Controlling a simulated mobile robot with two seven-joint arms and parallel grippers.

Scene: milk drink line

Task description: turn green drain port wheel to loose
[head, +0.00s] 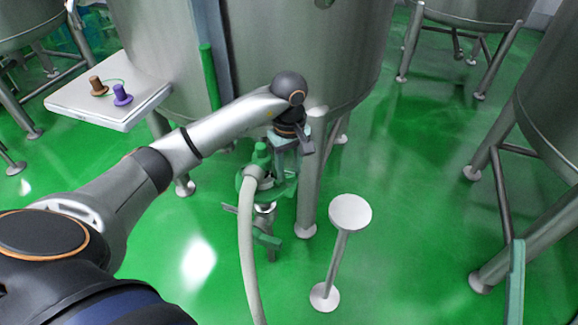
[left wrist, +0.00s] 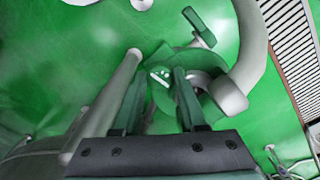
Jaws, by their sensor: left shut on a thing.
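The green drain port wheel (head: 286,187) sits low under the big steel tank, beside a pale hose. It also shows in the left wrist view (left wrist: 161,77), with a white mark on it between my fingers. My left gripper (head: 287,160) reaches down to it from above, beside a tank leg. In the left wrist view, the two green fingers of my left gripper (left wrist: 158,82) stand either side of part of the wheel, shut on it. The exact contact is partly hidden in the head view.
The pale hose (head: 247,245) runs down from the port. A tank leg (head: 309,190) stands close right of my gripper. A round-topped stand (head: 350,212) is to the right. A white shelf (head: 108,95) holds brown and purple parts. Open green floor lies further right.

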